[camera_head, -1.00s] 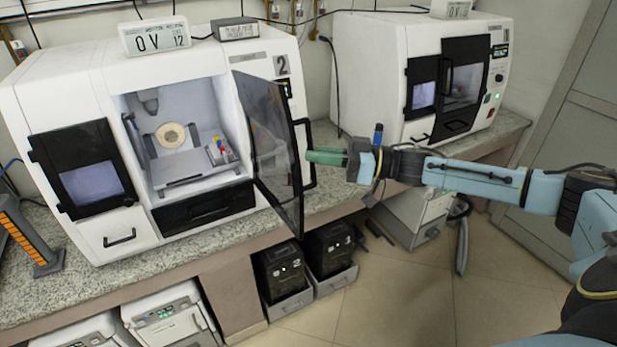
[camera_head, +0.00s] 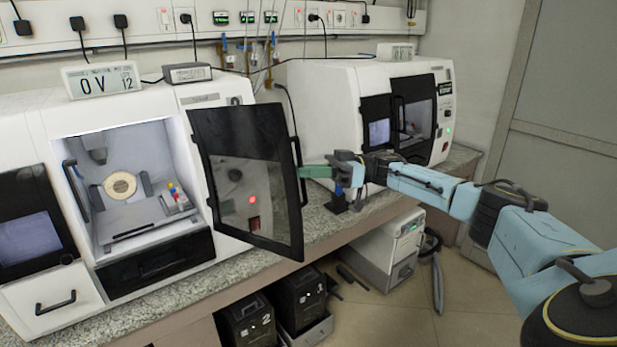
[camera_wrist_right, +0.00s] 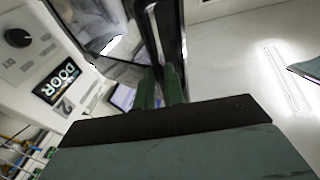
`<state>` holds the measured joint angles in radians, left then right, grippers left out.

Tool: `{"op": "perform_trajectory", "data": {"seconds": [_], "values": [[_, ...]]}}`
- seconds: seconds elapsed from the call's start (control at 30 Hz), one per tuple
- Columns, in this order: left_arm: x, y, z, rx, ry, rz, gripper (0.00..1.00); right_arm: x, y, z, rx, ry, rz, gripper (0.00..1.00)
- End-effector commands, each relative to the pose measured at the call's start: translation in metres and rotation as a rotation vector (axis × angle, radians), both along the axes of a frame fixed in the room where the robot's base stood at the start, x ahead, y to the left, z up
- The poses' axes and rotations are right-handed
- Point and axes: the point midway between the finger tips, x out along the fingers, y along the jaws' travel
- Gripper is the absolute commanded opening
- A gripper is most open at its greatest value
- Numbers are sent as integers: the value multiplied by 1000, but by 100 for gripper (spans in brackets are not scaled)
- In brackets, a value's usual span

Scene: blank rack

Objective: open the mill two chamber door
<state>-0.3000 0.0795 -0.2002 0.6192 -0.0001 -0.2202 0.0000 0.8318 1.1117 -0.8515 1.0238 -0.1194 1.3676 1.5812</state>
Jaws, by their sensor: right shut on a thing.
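Mill two is the white machine (camera_head: 135,90) on the left of the bench in the head view. Its chamber door (camera_head: 243,175), a black-framed clear panel, stands swung wide open to the right. The chamber (camera_head: 125,180) shows a round pale disc and small coloured items inside. My right gripper (camera_head: 303,172) is shut on the door's handle (camera_head: 296,155) at the door's free edge. In the right wrist view my green fingers (camera_wrist_right: 160,92) close around the dark handle (camera_wrist_right: 166,35). My left gripper is not in view.
A second white mill (camera_head: 345,110) stands further right, its door shut. A display box (camera_head: 102,80) sits on top of mill two. Black bins (camera_head: 250,318) and a white unit (camera_head: 385,250) stand under the bench. The floor (camera_head: 470,300) at the right is open.

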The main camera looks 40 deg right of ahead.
Motion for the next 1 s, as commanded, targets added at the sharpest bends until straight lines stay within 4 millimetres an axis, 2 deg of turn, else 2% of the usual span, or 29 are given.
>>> {"op": "perform_trajectory", "data": {"seconds": [0.03,0.4,0.43,0.57,1.0], "values": [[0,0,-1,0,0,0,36,6,2,3,8,-7,-14,0],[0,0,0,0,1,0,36,6,2,4,7,-7,-10,0],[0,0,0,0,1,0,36,6,2,4,7,-7,-9,14],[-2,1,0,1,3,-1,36,5,1,2,6,-5,-11,32],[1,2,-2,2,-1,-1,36,1,-7,-1,1,0,-13,33]]}}
